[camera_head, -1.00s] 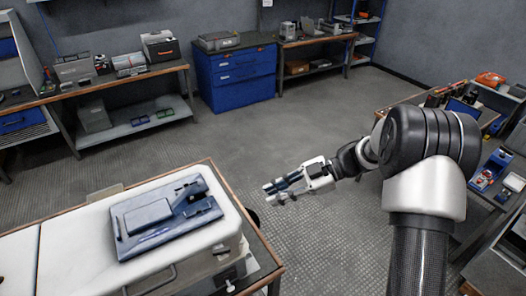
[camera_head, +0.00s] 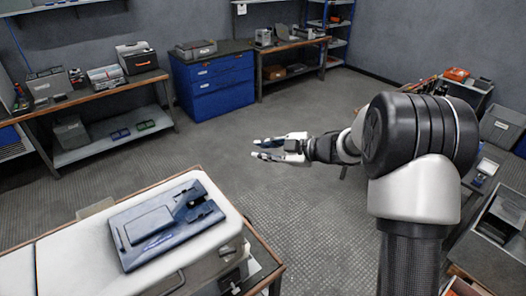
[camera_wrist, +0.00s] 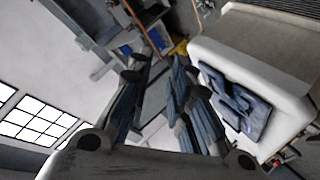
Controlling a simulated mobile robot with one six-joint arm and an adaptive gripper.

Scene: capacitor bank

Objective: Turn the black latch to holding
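A dark blue-grey panel (camera_head: 140,238) lies on the white top of a casing at the lower left. A dark latch-like part (camera_head: 192,205) sits at its right end; its exact setting is too small to read. The panel also shows at the right of the wrist view (camera_wrist: 240,118). My gripper (camera_head: 261,149) is in the air to the right of and beyond the panel, pointing left, apart from it. Its fingers are spread with nothing between them. The fingers also show in the wrist view (camera_wrist: 163,88).
The white casing (camera_head: 82,262) stands on a bench with a brown edge, with a handle on its front. A blue drawer cabinet (camera_head: 213,82) and benches with boxes line the back wall. The floor (camera_head: 225,140) between is clear. More shelving stands at the right.

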